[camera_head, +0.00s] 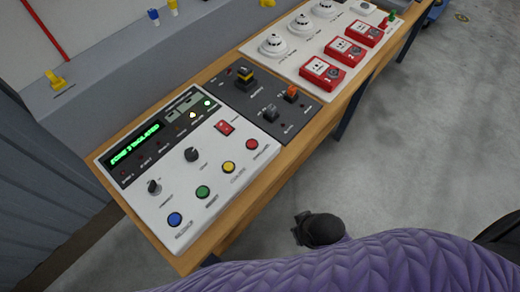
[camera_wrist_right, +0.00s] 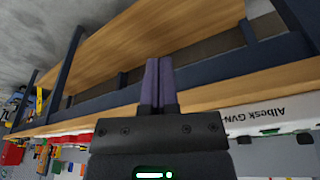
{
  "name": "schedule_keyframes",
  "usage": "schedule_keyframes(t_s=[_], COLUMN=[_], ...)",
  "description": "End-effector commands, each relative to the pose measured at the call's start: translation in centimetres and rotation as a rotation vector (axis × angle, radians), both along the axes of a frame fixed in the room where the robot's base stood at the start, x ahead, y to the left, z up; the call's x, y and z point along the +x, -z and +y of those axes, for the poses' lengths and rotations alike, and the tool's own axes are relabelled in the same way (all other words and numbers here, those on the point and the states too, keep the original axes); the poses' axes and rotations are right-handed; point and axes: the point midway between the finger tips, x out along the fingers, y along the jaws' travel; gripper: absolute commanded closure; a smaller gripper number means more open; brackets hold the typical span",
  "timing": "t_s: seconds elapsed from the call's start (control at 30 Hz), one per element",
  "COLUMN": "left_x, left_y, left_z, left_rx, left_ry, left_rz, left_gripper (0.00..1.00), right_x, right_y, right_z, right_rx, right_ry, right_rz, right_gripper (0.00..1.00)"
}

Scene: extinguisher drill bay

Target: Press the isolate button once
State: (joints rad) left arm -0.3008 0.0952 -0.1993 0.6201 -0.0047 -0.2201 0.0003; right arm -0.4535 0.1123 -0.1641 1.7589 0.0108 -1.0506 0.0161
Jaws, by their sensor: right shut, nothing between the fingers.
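The white control panel (camera_head: 175,205) lies on the wooden bench. It has a blue button (camera_head: 175,219), a green button (camera_head: 203,192), a yellow button (camera_head: 228,167) and a red button (camera_head: 252,144) in a row. Their labels are too small to read, so I cannot tell which is the isolate button. The green display (camera_head: 134,144) seems to read "ZONE 3 ISOLATED". My right gripper (camera_wrist_right: 158,65) is shut and empty in the right wrist view, in front of the bench edge and apart from the buttons. My left gripper is not in view.
The wooden bench (camera_head: 285,156) also carries a dark switch panel (camera_head: 255,104) and a white board (camera_head: 290,64) with detectors and red call points (camera_head: 345,51). The floor (camera_head: 420,130) is clear.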

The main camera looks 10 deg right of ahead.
Motion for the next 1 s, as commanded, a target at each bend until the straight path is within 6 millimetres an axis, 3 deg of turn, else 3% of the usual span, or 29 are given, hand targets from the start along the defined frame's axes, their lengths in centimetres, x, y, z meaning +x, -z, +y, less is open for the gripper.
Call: schedule_keyframes(t_s=[0.03, 0.2, 0.3, 0.4, 0.53, 0.7, 0.8, 1.0], left_x=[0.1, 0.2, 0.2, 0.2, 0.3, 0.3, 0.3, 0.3], left_y=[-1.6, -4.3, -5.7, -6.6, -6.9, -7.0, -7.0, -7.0], left_z=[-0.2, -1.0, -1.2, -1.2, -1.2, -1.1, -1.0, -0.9], left_rx=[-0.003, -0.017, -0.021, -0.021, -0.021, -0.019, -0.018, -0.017], left_ry=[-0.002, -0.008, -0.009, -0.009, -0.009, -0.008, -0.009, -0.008], left_rz=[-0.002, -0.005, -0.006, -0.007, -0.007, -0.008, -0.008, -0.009], left_gripper=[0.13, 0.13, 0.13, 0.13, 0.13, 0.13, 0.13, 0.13], right_x=[0.8, 3.7, 6.0, 9.0, 13.0, 17.0, 18.1, 18.4], right_y=[-2.9, -10.3, -13.7, -15.7, -16.4, -16.2, -16.2, -16.2], right_z=[0.3, 2.3, 4.4, 7.3, 10.9, 13.3, 13.7, 13.8], right_rx=[0.012, 0.084, 0.166, 0.279, 0.425, 0.548, 0.58, 0.59], right_ry=[0.002, 0.016, 0.024, 0.035, 0.067, 0.13, 0.154, 0.163], right_rz=[-0.021, -0.095, -0.152, -0.208, -0.261, -0.295, -0.305, -0.307], right_gripper=[1.0, 1.0, 1.0, 1.0, 1.0, 1.0, 1.0, 1.0])
